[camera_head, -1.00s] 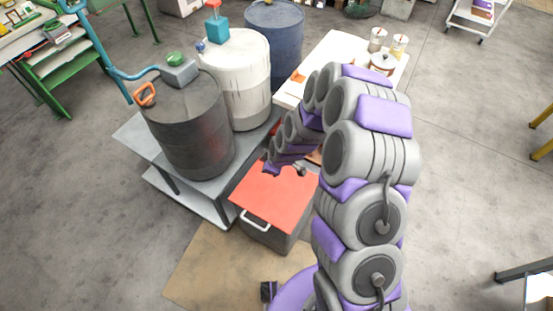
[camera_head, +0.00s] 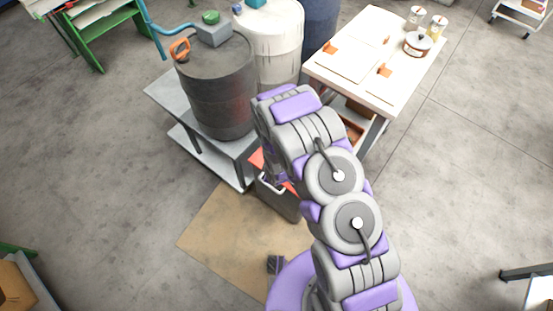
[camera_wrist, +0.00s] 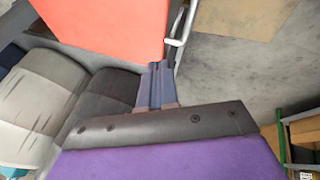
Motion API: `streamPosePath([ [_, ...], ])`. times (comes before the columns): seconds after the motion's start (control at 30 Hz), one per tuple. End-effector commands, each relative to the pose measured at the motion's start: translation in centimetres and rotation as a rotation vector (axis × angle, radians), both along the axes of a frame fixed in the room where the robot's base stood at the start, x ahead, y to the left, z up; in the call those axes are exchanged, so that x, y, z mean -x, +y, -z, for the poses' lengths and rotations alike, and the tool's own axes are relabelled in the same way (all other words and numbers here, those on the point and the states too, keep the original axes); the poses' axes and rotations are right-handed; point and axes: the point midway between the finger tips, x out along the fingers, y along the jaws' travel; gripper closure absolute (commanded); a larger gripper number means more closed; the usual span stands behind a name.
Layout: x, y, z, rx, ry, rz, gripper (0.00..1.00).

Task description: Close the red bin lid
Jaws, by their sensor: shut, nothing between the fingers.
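The red bin lid (camera_wrist: 100,25) fills the upper left of the wrist view as a flat panel. In the head view only slivers of the red lid (camera_head: 257,158) show beside my arm. The grey bin (camera_head: 286,206) stands below it, partly hidden, with a pale handle (camera_head: 270,185) at its front. The handle also shows in the wrist view (camera_wrist: 182,28), along the lid's edge. My gripper (camera_wrist: 158,66) is shut and empty, its fingertips close to the lid's edge and handle. I cannot tell whether they touch. My arm hides how the lid sits on the bin.
A white table (camera_head: 345,85) is behind to the right. A tan mat (camera_head: 235,245) lies on the floor; open floor lies right.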

Motion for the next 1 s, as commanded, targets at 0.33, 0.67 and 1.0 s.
streamPosePath([
  [0.33, 1.8, 1.0, 7.6, -0.001, 0.002, 0.001, 1.00],
  [0.67, 2.1, 1.2, 10.9, 0.000, 0.004, 0.002, 1.00],
  [1.0, 2.3, 1.2, 12.0, 0.008, 0.018, 0.006, 1.00],
])
